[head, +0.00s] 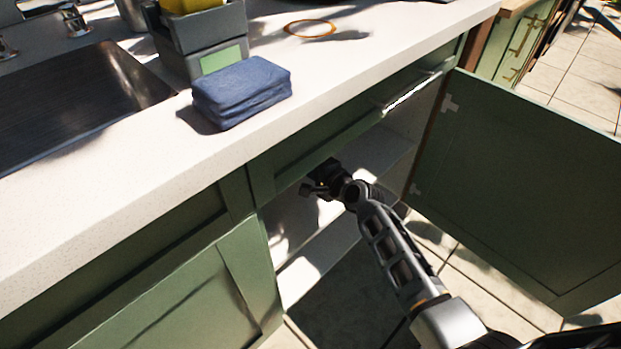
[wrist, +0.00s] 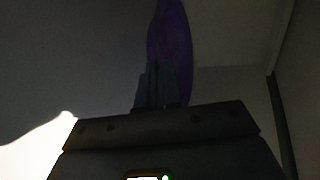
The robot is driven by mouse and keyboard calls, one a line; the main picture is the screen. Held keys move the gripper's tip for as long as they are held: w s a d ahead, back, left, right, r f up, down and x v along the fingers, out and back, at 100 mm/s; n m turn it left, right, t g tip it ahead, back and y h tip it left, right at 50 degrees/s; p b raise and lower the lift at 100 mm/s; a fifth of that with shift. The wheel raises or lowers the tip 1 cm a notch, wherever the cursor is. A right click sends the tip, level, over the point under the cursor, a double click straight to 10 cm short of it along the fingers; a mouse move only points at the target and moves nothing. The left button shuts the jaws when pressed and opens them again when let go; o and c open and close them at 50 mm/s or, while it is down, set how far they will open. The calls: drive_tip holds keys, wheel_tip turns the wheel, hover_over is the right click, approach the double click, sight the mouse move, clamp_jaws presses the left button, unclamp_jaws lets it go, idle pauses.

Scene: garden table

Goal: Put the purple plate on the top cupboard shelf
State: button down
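The purple plate (wrist: 172,45) shows in the dark wrist view, seen nearly edge-on and standing upright in the picture. My gripper (wrist: 158,85) has its fingers at the plate's near edge and appears shut on it. In the head view my gripper (head: 318,182) reaches into the open green cupboard (head: 262,250) under the counter. The plate is hidden there by the counter and the cupboard front. A pale shelf (head: 335,238) shows inside below my gripper. I cannot tell whether the plate touches a shelf.
The cupboard door (head: 530,190) stands open on the right of my arm. The counter (head: 350,75) overhangs the opening. On it are a folded blue cloth (head: 242,92), a grey caddy (head: 200,45), an orange-rimmed ring shape (head: 310,28) and a sink (head: 75,105).

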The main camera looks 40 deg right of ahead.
wheel_tip(320, 180, down, 3)
drive_tip(key=shift+f+b, duration=0.15)
drive_tip(key=shift+b, duration=0.65)
drive_tip(key=c, duration=1.3)
unclamp_jaws()
drive_tip(key=p+v, duration=0.3)
drive_tip(key=v, duration=0.9)
